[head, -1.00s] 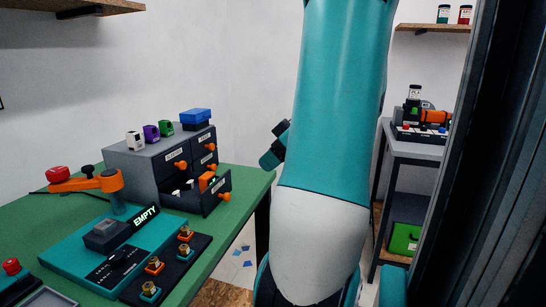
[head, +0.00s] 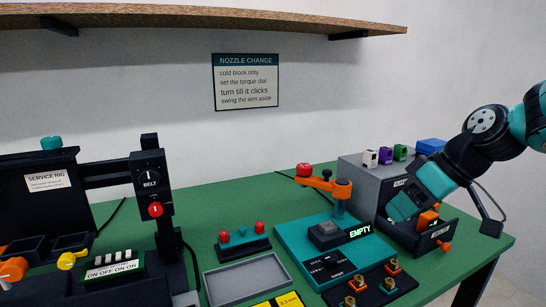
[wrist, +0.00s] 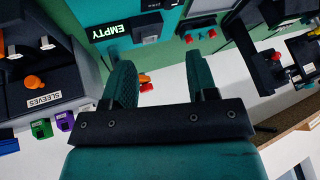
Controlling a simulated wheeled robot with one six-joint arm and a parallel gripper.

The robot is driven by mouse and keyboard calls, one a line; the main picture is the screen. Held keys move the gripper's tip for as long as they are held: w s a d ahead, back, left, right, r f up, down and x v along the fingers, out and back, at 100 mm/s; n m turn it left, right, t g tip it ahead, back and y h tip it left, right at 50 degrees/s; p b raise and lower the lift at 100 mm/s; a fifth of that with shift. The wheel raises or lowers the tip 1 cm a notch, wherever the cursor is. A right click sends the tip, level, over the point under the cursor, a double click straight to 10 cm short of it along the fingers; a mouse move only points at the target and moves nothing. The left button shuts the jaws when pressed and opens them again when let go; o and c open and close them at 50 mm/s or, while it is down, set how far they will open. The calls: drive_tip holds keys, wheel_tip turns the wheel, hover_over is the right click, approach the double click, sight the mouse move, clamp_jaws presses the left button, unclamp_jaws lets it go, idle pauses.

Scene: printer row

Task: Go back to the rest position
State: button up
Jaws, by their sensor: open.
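My gripper (head: 398,208) hangs at the right of the head view, in front of the grey drawer cabinet (head: 360,178). In the wrist view its two dark teal fingers stand apart, and my gripper (wrist: 160,68) is open. Nothing is held between the fingers; an orange and red part seen between them lies beyond. My teal and black arm comes in from the right edge, bent downward. In the head view the gripper partly hides the cabinet and its open drawer (head: 432,238).
The teal nozzle station with its EMPTY display (head: 361,231) stands left of the gripper, an orange swing arm (head: 325,184) above it. A service rig (head: 150,190), red-knobbed block (head: 243,243) and grey tray (head: 247,280) lie further left. A shelf (head: 200,20) hangs above. Green table shows between them.

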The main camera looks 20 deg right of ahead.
drive_tip(key=s+a+r+n+g+p, duration=0.1)
drive_tip(key=s+a, duration=0.4)
drive_tip(key=a, duration=0.6)
drive_tip(key=s+a+r+n+g+p, duration=0.2)
drive_tip(key=s+a, duration=0.4)
drive_tip(key=a, duration=0.5)
drive_tip(key=shift+a+r+g+h+p, duration=0.25)
drive_tip(key=shift+r+g+h+p, duration=0.05)
drive_tip(key=shift+r+g+p, duration=0.6)
